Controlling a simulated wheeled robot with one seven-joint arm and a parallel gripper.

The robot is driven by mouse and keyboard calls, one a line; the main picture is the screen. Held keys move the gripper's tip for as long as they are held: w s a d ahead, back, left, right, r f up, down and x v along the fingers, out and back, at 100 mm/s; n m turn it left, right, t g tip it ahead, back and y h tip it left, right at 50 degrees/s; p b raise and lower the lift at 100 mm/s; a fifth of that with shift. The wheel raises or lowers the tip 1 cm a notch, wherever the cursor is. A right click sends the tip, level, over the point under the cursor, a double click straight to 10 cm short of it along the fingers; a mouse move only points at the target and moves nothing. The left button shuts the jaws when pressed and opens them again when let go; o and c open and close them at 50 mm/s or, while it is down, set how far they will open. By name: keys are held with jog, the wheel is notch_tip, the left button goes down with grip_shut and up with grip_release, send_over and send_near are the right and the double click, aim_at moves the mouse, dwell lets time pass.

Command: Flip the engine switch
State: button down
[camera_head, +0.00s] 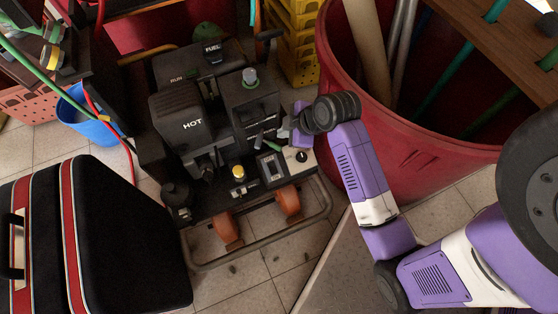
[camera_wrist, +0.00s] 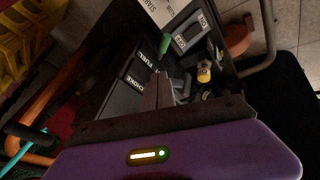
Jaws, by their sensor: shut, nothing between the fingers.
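The engine (camera_head: 195,125) is a black machine on a wheeled tube frame, with HOT and FUEL lettering in the head view. A light grey switch plate with a dark rocker (camera_head: 271,169) is on its front right. What looks like the same switch (camera_wrist: 190,33) shows at the top of the wrist view. My gripper (camera_head: 264,140) is over the engine's right side, just behind the switch plate. In the wrist view my gripper (camera_wrist: 165,92) is shut and empty, pointing at the black panel marked FUEL and CHOKE, below the switch. I cannot tell whether it touches anything.
A yellow-capped part (camera_head: 238,172) sits left of the switch. A red barrel (camera_head: 440,150) holding poles stands close on the right. A black case with red straps (camera_head: 125,230) is at front left. A blue bucket (camera_head: 92,125) and yellow crates (camera_head: 298,50) stand behind.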

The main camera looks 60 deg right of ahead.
jog(key=s+a+f+n+g+y, duration=0.2)
jog(key=s+a+n, duration=0.2)
jog(key=s, duration=0.1)
jog(key=shift+a+f+g, duration=0.2)
jog(key=shift+f+g, duration=0.2)
jog(key=shift+s, duration=0.1)
jog(key=b, duration=0.6)
send_near(273, 173)
jog(key=x, duration=0.5)
jog(key=shift+s+a+f, duration=0.1)
jog(key=shift+s+a, duration=0.1)
jog(key=shift+w+d+f, duration=0.15)
jog(key=shift+w+f, duration=0.15)
jog(key=shift+f, duration=0.15)
jog(key=shift+f, duration=0.15)
jog(key=shift+r+p, duration=0.85)
jog(key=shift+p, duration=0.35)
